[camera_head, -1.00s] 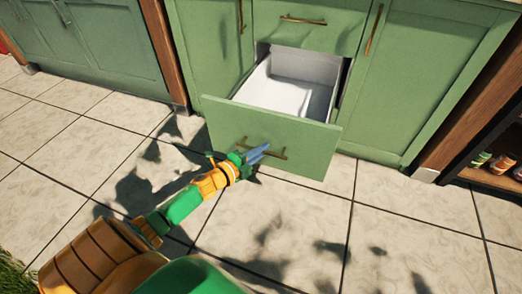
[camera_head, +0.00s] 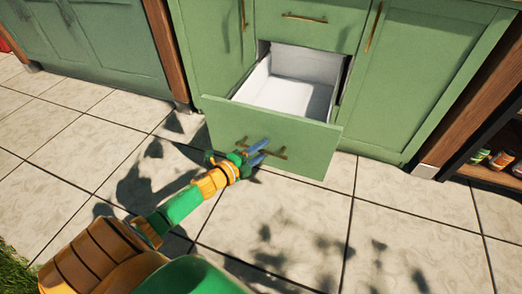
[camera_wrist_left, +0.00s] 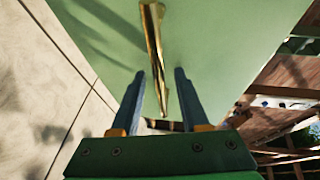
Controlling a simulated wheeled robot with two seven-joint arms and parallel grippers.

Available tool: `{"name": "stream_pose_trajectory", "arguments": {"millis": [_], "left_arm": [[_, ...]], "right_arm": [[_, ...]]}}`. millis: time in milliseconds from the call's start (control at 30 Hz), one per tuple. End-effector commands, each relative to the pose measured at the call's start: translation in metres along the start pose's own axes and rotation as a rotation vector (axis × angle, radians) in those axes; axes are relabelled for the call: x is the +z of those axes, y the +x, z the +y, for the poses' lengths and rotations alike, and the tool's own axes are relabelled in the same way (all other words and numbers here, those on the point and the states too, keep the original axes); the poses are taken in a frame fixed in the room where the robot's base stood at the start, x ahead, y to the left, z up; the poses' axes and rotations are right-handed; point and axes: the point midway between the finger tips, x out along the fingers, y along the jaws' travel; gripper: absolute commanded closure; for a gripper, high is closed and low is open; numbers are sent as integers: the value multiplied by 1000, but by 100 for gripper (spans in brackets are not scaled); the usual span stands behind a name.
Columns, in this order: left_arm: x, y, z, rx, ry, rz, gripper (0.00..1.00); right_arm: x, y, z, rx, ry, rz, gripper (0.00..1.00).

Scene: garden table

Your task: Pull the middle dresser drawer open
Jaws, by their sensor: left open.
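The green drawer (camera_head: 225,129) in the middle of the dresser (camera_head: 405,85) is pulled well out, and its white inside looks empty. Its brass handle (camera_head: 279,154) runs across the front panel. In the left wrist view the handle (camera_wrist_left: 153,40) is seen lengthwise, with its near part between the fingers. My left gripper (camera_head: 263,149) is open at the handle, with one blue finger on each side of it. The left wrist view shows the two fingers (camera_wrist_left: 159,73) apart, with gaps beside the handle. My right gripper is not in view.
A closed drawer (camera_head: 305,22) with a brass handle is above the open one. Closed green cabinet doors flank it. A dark shelf (camera_head: 490,172) with small jars stands at the right. The tiled floor (camera_head: 300,225) in front is clear.

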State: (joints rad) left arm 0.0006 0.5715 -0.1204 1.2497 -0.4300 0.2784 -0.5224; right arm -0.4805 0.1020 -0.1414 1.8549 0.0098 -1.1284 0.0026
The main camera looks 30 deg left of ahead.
Motion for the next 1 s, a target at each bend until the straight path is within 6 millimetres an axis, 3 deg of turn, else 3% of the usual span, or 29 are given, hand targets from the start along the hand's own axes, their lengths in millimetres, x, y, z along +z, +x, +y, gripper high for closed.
{"name": "stream_pose_trajectory", "arguments": {"millis": [167,600,1000], "left_arm": [[0,-5,0,2,-1,0,55],[0,-68,-1,2,-1,-1,55],[0,-71,0,0,0,0,55]], "right_arm": [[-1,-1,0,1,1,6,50],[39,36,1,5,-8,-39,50],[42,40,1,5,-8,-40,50]]}}
